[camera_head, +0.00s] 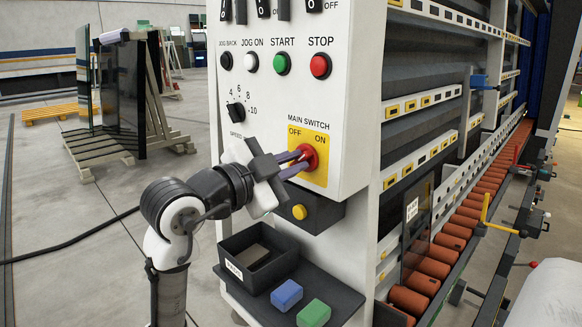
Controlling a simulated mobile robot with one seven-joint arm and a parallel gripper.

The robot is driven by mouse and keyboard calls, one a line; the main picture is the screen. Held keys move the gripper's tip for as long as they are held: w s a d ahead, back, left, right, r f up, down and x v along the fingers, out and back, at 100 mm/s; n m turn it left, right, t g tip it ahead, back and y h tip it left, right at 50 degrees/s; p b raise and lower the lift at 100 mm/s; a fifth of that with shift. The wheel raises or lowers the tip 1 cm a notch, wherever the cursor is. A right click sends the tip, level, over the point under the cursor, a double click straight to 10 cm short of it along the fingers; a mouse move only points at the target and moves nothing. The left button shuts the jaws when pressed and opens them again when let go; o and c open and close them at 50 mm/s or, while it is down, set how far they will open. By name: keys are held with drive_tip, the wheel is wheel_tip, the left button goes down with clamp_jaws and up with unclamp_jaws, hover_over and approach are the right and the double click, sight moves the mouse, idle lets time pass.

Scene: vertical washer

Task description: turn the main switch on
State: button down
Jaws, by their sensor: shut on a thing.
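The main switch (309,156) is a red rotary knob on a yellow plate (318,172) marked OFF at upper left and ON at upper right. It sits low on the white control panel (352,110). My gripper (298,163) reaches the knob from the left, its fingers shut on the knob. The fingers cover part of the knob, so I cannot tell which way its handle points.
Above are the speed dial (236,113) and the green START (281,64) and red STOP (320,66) buttons. Orange rollers (452,228) run right.

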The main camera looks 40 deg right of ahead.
idle(0.3)
drive_tip(key=c, duration=1.5)
unclamp_jaws()
drive_tip(key=shift+a, duration=0.1)
drive_tip(key=a, duration=0.4)
drive_tip(key=a+b, duration=0.1)
drive_tip(key=a, duration=0.4)
drive_tip(key=s+a, duration=0.1)
drive_tip(key=a, duration=0.3)
drive_tip(key=shift+a+b, duration=0.3)
drive_tip(key=shift+a, duration=0.05)
